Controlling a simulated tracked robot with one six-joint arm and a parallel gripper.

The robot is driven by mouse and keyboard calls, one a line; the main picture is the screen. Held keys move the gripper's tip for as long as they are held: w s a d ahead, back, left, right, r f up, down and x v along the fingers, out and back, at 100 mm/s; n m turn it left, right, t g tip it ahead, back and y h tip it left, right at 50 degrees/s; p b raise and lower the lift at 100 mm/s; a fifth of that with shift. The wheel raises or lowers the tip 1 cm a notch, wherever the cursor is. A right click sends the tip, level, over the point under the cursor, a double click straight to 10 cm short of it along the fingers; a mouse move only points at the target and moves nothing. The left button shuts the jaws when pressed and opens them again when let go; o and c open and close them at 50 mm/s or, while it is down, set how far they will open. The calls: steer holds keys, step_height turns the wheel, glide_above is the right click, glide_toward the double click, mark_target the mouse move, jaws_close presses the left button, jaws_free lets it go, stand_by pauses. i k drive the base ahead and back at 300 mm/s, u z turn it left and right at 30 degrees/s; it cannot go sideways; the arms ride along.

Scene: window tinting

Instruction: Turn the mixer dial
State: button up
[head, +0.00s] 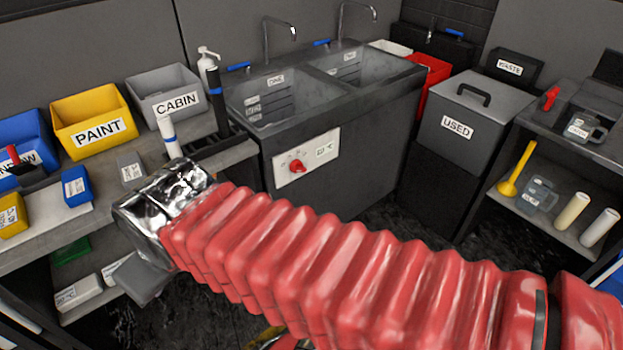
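A red dial (297,166) sits on a white panel (318,158) on the dark front of the sink unit. Small red marks ring the dial, and a label beside it is too small to read. My arm in its red ribbed sleeve crosses the foreground from the right. It ends in a shiny silver-wrapped wrist at the left, over the edge of the bench. A grey part below the wrist seems to be my gripper (143,278); its fingers cannot be made out. It is apart from the dial, to its lower left.
The sink unit (390,105) has two basins with taps. Yellow PAINT (90,140) and grey CABIN (148,108) bins stand on the left bench, with a white bottle and black tube near its edge. A grey USED bin (450,150) and a shelf stand right. Floor before the sink is open.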

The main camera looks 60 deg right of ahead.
mark_target(296, 166)
steer(key=k, duration=0.6)
steer(key=z, duration=0.7)
steer(key=i, duration=1)
